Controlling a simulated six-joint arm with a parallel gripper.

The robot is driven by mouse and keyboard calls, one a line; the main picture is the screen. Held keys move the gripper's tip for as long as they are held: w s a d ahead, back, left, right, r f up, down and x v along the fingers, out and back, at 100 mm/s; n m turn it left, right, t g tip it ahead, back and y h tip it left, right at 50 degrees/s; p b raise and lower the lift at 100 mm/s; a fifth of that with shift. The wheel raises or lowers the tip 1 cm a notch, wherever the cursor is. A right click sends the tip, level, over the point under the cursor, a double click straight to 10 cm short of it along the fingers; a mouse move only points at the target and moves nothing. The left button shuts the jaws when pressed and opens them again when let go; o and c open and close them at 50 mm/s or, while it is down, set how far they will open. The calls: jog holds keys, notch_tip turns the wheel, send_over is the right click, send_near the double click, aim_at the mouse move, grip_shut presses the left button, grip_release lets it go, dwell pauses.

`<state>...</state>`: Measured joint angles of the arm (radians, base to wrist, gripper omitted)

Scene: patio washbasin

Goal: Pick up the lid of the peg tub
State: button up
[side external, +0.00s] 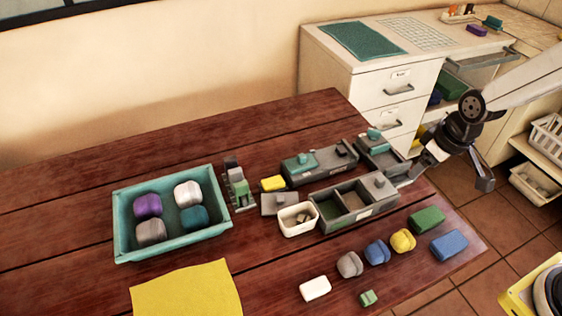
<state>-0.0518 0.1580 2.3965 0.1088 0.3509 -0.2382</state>
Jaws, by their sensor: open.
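A small cream tub (298,220) with some small pieces in it stands open near the middle of the table; it may be the peg tub, though its contents are too small to tell. A flat grey piece with a small raised part (279,204) lies just behind and left of it and looks like a lid. A grey two-compartment box (328,212) stands to its right, with a grey knobbed block (378,186) at its right end. My gripper (443,184) is open and empty at the table's right edge, its fingers apart, well right of the cream tub.
A grey box with teal and dark pieces (318,166) and another grey box (379,155) stand behind. A teal tray (124,220) with several rolled bundles and a yellow cloth (187,290) lie left. Several coloured blocks, including a blue one (449,245), lie in front.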

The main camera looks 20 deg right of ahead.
jog(key=w+a+f+n+y, duration=0.2)
jog(key=w+a+f+n, duration=0.4)
jog(key=w+a, duration=0.55)
jog(key=n+y, duration=0.1)
jog(key=n, duration=0.5)
send_near(280, 199)
jog(key=f, duration=0.1)
jog(key=shift+w+f, duration=0.1)
jog(key=shift+w, duration=0.35)
jog(key=shift+a+f, duration=0.1)
jog(key=shift+x, duration=1.2)
jog(key=shift+f, duration=0.1)
jog(key=shift+x, duration=2.5)
jog(key=shift+s+a, duration=0.1)
jog(key=shift+s, duration=0.1)
grip_shut()
